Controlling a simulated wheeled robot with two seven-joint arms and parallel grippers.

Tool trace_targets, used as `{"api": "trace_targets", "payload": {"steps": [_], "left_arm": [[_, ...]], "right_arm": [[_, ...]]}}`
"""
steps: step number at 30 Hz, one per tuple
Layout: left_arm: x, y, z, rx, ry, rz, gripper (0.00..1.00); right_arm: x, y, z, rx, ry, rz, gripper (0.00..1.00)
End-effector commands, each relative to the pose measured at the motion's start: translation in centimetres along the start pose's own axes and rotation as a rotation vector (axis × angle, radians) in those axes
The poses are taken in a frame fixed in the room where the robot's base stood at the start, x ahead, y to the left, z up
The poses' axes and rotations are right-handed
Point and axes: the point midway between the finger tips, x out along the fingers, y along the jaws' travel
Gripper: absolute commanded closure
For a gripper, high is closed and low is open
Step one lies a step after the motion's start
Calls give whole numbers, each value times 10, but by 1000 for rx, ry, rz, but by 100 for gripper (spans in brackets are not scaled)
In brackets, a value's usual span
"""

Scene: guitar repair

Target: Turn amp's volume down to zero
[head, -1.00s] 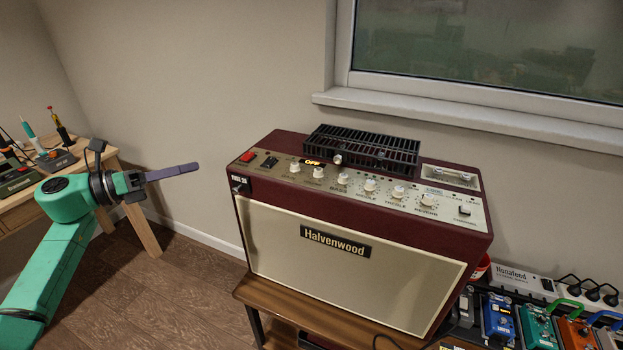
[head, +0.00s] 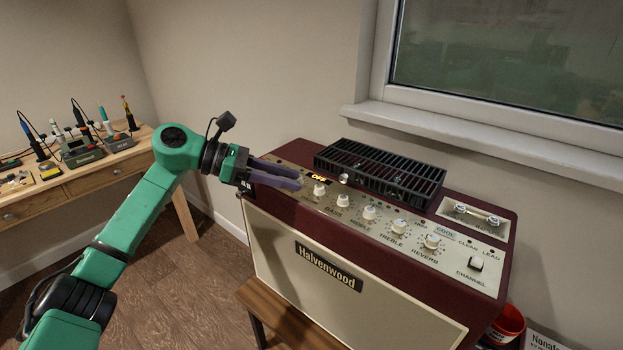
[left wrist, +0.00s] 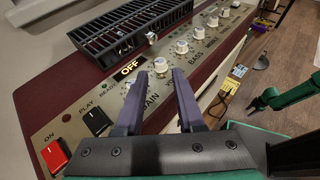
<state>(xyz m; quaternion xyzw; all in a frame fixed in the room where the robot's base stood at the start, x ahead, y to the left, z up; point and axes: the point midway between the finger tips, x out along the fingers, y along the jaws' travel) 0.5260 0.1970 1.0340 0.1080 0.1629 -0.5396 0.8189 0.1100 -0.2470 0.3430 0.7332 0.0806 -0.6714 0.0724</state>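The dark red Halvenwood amp (head: 350,285) stands on a brown wooden stand. Its top panel has a row of cream knobs and a display (head: 319,178) reading OFF. My left gripper (head: 300,178) is open and empty over the panel's left end. In the left wrist view my right gripper (left wrist: 262,102) is small and far off.
A black metal grille (head: 380,172) rises behind the knobs, with the window sill (head: 480,133) beyond. A red ON switch (left wrist: 54,156) and black PLAY switch (left wrist: 96,121) sit at the panel's end. A workbench (head: 90,178) with tools stands at left.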

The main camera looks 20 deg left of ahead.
Motion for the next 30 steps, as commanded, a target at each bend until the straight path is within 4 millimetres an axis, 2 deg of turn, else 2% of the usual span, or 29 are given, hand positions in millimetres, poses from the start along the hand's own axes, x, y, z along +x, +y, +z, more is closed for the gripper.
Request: {"api": "trace_targets", "payload": {"steps": [3, 6, 10, 16, 19, 30], "left_arm": [[27, 0, 3, -2, -2, -3, 62], [42, 0, 2, -2, -2, -1, 62], [51, 0, 0, -1, 0, 1, 62], [51, 1, 0, -2, 0, 1, 62], [51, 0, 0, -2, 0, 1, 100], [51, 0, -2, -12, 1, 25, 100]], "right_arm": [[-11, 10, -1, -2, -1, 13, 50], [-14, 15, -1, 0, -1, 20, 50], [-14, 17, 0, 1, -1, 23, 50], [-14, 17, -1, 1, -1, 23, 50], [-14, 17, -1, 1, 0, 23, 50], [-10, 11, -2, 3, 2, 15, 50]]}}
